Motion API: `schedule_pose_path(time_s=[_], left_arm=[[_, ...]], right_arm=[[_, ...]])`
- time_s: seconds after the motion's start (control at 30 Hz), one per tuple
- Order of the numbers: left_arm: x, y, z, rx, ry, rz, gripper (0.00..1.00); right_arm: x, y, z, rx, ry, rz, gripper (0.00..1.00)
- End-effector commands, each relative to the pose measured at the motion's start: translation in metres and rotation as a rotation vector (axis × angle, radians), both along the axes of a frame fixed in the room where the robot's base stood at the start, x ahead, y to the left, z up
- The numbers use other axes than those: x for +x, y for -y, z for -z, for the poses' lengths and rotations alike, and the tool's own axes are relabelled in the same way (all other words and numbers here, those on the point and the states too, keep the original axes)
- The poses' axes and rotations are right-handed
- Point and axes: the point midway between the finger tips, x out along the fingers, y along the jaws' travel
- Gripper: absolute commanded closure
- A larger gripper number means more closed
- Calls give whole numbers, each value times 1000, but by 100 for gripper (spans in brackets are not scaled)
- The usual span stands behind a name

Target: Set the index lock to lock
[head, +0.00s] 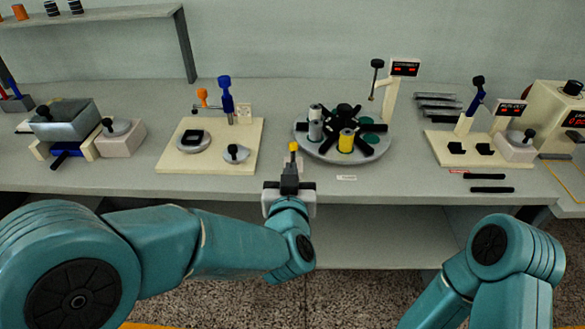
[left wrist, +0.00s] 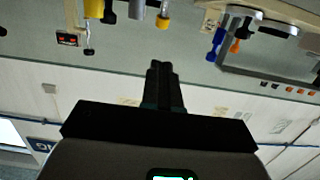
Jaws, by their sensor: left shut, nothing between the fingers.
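A small post with a yellow tip (head: 293,147) stands at the front left of the round turntable (head: 308,150); it looks like the index lock's lever. Its yellow tip (left wrist: 162,23) also shows near the top of the left wrist view. My left gripper (head: 290,170) is shut and empty, just in front of the post at the bench edge. Its closed fingers (left wrist: 161,66) appear apart from the tip in the left wrist view. The fingers hide the post's base, and I cannot read the lock's setting. My right arm shows at lower right, but its gripper is out of view.
The turntable carries a black hub (head: 342,119), a grey cylinder (head: 315,125) and a yellow cylinder (head: 346,141). A cream board with a blue-topped post (head: 225,90) lies to the left. Another cream board (head: 440,148) lies to the right. The bench front near the label (head: 346,178) is clear.

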Motion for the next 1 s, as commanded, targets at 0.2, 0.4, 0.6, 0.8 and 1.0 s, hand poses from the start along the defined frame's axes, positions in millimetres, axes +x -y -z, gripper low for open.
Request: schedule_pose_path(time_s=[0.2,0.4,0.6,0.8,1.0], left_arm=[[-31,0,-13,1,1,1,100],[-40,0,-15,1,-1,0,100],[-42,1,-15,1,-1,0,100],[-42,1,-15,1,-1,0,100],[-25,-38,5,16,-56,-84,100]], right_arm=[[0,0,0,0,0,0,57],[0,0,0,0,0,0,57],[0,0,0,0,0,0,57],[0,0,0,0,0,0,57],[0,0,-8,0,0,0,57]])
